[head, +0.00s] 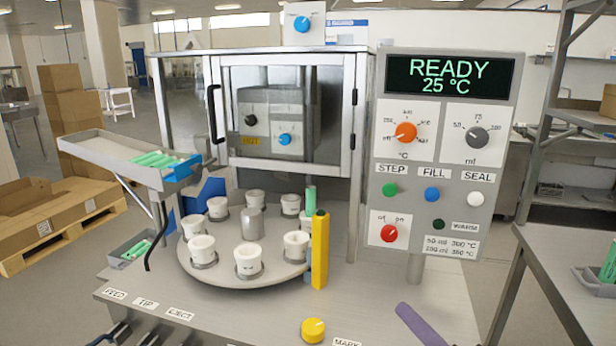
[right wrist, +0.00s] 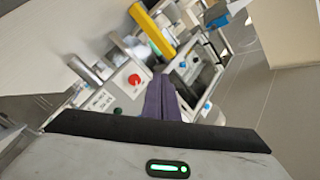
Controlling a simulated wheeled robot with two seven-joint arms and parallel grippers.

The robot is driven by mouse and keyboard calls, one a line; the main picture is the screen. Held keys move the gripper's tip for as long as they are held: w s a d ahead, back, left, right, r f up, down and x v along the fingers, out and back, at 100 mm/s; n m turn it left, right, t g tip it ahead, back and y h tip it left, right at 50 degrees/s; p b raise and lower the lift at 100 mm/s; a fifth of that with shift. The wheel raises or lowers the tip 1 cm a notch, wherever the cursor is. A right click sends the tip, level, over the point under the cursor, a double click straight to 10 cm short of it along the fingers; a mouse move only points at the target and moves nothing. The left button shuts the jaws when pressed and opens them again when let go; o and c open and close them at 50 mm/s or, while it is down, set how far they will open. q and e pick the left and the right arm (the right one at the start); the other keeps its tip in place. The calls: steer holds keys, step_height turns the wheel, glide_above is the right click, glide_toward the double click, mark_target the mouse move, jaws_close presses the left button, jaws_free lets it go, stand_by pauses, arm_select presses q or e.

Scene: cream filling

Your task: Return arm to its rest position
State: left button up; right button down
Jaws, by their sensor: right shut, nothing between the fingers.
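My right gripper (head: 404,310) shows at the bottom of the head view as a purple finger, low over the front right of the machine's table. In the right wrist view its purple fingers (right wrist: 161,98) are together, with nothing between them. The filling machine's control panel (head: 446,160) stands beyond it, with the display reading READY 25 °C. My left gripper is not in view.
A round turntable (head: 240,276) holds several white cups. A yellow post (head: 320,250) stands beside it, and a yellow knob (head: 313,330) is left of my right gripper. A grey side table (head: 575,265) is at the right. A tray of green tubes (head: 130,250) is at the left.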

steer(key=s+f+n+g+h, duration=0.15)
steer(key=s+f, duration=0.25)
steer(key=f, duration=0.5)
steer(key=s+f+n+g+h, duration=0.15)
steer(key=s+f, duration=0.25)
steer(key=f, duration=0.5)
steer(key=s+f+n+g+h, duration=0.1)
steer(key=s+f+n+g, duration=0.2)
steer(key=s+f, duration=1.2)
steer(key=shift+s+a+f+n+g+h, duration=0.3)
steer(key=shift+f+n+g+h, duration=0.1)
steer(key=shift+g, duration=0.8)
